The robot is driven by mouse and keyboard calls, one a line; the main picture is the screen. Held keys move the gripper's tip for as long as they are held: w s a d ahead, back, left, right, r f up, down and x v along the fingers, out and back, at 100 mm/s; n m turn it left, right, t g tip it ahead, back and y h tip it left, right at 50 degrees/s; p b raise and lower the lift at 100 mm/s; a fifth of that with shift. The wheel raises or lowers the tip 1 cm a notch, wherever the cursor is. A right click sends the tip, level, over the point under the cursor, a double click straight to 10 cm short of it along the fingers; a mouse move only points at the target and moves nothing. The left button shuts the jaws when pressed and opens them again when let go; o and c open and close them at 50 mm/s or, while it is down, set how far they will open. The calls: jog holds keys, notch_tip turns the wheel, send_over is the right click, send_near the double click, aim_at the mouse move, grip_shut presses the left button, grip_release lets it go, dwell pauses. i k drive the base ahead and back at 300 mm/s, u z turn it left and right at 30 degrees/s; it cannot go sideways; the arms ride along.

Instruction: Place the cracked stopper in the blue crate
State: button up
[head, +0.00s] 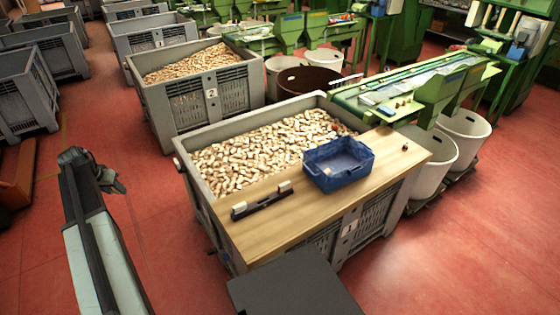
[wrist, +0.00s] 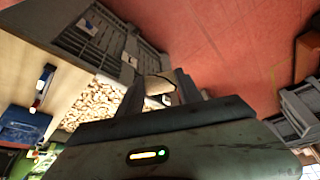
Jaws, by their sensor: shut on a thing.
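My gripper (wrist: 158,88) is shut on a tan stopper (wrist: 158,82), which shows between the fingers in the wrist view. Any crack in it is too small to tell. In the head view my gripper (head: 110,183) is at the left, over the red floor and apart from the wooden board. The blue crate (head: 323,178) stands on the board, well to the right of my gripper; its visible inside looks empty. The crate also shows at the left edge of the wrist view (wrist: 20,127).
A dark rack (head: 262,203) with two pale stoppers lies on the wooden board (head: 300,215), left of the crate. A small dark item (head: 405,147) sits near the board's right end. A grey bin (head: 187,170) of corks is behind the board. Open floor surrounds my gripper.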

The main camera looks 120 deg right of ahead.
aim_at(346, 167)
jog(key=k, duration=2.45)
jog(key=z, duration=1.05)
